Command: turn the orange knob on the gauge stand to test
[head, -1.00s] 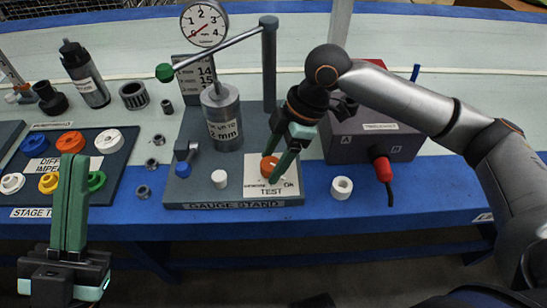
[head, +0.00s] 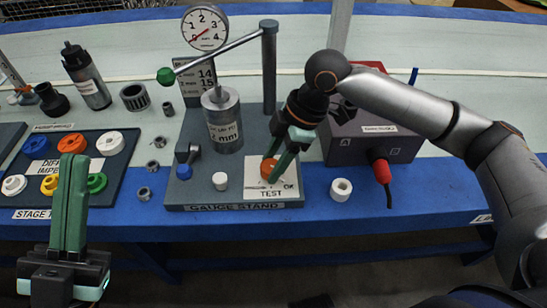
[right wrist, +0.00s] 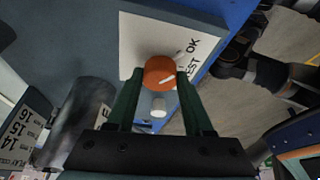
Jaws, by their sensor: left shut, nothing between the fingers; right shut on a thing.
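The gauge stand (head: 225,197) is a grey base on the blue bench. Its orange knob (head: 268,168) sits on a white plate (head: 285,188) with the words OK and TEST. My right gripper (head: 274,168) reaches down from the upper right, its green fingers on either side of the knob. In the right wrist view the fingers are shut on the orange knob (right wrist: 158,72). Its white line points to the printed side of the plate; I cannot tell exactly which word it meets. My left gripper (head: 72,165) is shut and empty, upright at the lower left.
On the stand are a dial gauge (head: 205,27), a lever with a green ball (head: 166,75), a steel cylinder (head: 222,125) and a white cap (head: 220,180). A grey box (head: 372,140) with a red plug and a white ring (head: 341,189) are to the right. Coloured rings lie left.

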